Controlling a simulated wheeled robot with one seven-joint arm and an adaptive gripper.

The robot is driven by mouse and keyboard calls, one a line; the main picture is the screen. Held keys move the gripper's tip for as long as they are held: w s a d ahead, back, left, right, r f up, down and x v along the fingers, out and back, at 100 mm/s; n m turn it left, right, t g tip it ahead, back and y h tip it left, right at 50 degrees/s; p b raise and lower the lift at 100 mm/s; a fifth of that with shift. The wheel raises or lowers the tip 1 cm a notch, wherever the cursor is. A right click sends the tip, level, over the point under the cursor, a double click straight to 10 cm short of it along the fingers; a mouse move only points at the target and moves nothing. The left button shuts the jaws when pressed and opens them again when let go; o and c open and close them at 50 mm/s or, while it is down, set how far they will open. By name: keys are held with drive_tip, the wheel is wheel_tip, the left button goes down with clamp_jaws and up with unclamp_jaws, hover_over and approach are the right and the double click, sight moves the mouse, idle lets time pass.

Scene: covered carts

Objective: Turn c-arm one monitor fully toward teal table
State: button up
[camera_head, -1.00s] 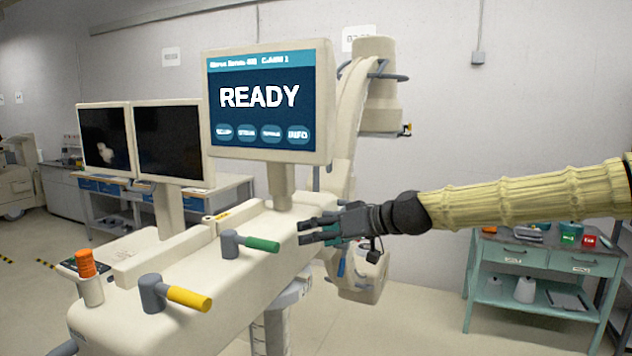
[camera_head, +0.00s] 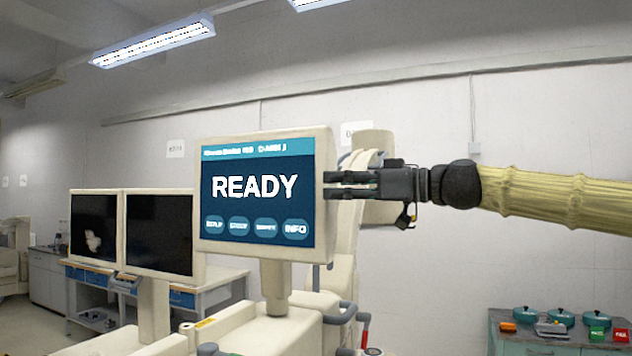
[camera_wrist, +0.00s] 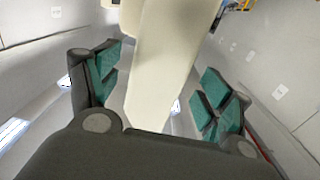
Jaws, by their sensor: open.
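The C-arm one monitor (camera_head: 258,198) is a cream-framed screen reading READY, standing upright on a short post and facing my head camera. My gripper (camera_head: 338,185) is at its right edge, with the fingers pointing left and overlapping the frame. In the wrist view, my gripper (camera_wrist: 160,85) has its teal-padded fingers spread apart. A cream slab, which looks like the monitor's side, runs between them. I cannot tell whether either finger touches it. The teal table (camera_head: 500,347) is at the lower right, mostly cut off by the frame.
Two dark screens (camera_head: 158,232) stand left of the monitor. Below are the cream console (camera_head: 270,335) and a grey handle (camera_head: 340,313). The cream C-arm column (camera_head: 375,150) is behind my gripper. Teal pots (camera_head: 560,317) and small items sit on the table. The wall area between column and table is clear.

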sight(317, 186)
drive_tip(key=shift+p+x, duration=0.95)
drive_tip(key=shift+x, duration=1.8)
drive_tip(key=shift+d, duration=0.1)
drive_tip(key=c, duration=1.4)
